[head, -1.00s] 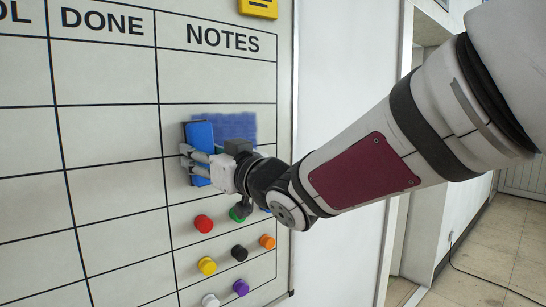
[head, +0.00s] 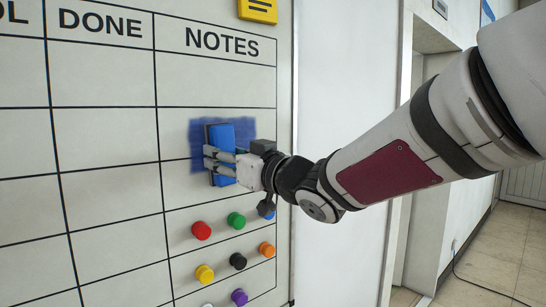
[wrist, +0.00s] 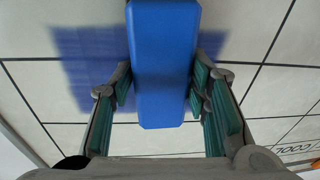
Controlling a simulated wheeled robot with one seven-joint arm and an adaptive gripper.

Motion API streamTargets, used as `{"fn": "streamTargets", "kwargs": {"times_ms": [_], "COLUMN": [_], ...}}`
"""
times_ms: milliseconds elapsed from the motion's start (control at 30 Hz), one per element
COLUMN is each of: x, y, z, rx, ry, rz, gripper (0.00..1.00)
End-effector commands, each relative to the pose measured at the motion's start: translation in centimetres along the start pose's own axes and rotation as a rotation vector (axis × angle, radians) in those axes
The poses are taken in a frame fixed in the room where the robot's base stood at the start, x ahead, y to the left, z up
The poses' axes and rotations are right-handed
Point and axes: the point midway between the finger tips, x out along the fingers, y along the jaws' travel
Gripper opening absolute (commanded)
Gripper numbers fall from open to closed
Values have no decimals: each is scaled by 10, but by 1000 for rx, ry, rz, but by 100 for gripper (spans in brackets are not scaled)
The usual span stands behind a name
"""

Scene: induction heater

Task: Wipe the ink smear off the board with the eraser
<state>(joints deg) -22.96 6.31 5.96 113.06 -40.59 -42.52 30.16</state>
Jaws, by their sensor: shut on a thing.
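The blue eraser (head: 223,150) is upright in my gripper (head: 222,166), with its dark face turned to the board. My gripper is shut on it, with a finger on each side of the block in the wrist view (wrist: 160,75). The eraser is over the ink smear (head: 198,141), a blue patch in the NOTES column. The smear shows on both sides of the eraser and part is hidden behind it. In the wrist view the smear (wrist: 88,60) is larger on the left. I cannot tell whether the eraser touches the board.
The whiteboard (head: 105,185) has a black grid. Several coloured magnets, among them a red one (head: 202,230) and a yellow one (head: 205,274), sit below the smear. A doorway (head: 410,180) lies to the right, behind my arm.

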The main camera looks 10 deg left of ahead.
Motion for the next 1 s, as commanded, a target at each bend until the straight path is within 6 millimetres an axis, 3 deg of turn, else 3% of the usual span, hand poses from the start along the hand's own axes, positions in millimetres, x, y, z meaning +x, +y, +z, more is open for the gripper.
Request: {"fn": "streamTargets", "kwargs": {"times_ms": [1000], "x": [-5], "y": [62], "z": [4], "rx": [0], "ry": [0], "rz": [4], "gripper": [21]}}
